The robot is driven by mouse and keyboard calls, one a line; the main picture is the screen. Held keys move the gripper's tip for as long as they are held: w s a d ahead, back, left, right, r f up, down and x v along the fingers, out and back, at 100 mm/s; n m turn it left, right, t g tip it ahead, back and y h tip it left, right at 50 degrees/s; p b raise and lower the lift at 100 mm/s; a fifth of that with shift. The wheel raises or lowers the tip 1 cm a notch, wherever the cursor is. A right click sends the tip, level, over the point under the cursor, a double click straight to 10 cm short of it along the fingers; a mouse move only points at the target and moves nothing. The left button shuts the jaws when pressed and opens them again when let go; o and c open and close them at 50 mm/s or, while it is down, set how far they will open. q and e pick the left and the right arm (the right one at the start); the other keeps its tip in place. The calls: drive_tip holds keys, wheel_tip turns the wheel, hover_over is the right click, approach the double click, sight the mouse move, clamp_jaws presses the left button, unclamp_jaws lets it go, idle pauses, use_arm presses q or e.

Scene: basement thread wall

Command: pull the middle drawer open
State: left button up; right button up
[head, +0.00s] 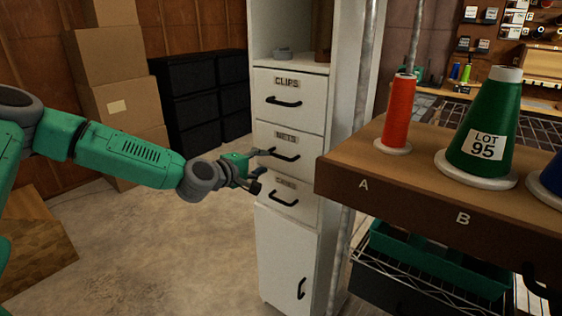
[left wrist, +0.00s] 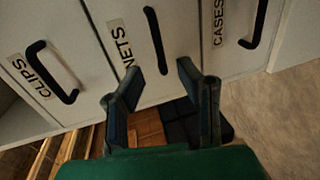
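The middle drawer (head: 310,143), labelled NETS, is a white front in the cabinet. It is shut, flush with the drawers above and below. Its black bar handle (head: 286,155) also shows in the left wrist view (left wrist: 154,38), running away between my fingers' line. My left gripper (head: 263,170) is in front of the cabinet at the middle drawer's left side. In the left wrist view its two fingers (left wrist: 157,68) are apart and nothing is held between them. The handle's near end lies just ahead of the fingertips; contact cannot be made out. My right gripper is not in view.
The CLIPS drawer (head: 291,90) above and the lower drawer (head: 305,203), CASES, are shut, as is the door (head: 285,255) below. A wooden shelf (head: 350,208) with thread cones juts out at right. Open concrete floor (head: 150,250) lies at left.

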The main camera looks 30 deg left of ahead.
sight(280, 157)
use_arm(q)
drive_tip(key=b+x, duration=0.1)
drive_tip(key=x, duration=0.7)
drive_tip(key=shift+w+d+f, duration=0.1)
drive_tip(key=shift+w, duration=0.15)
clamp_jaws()
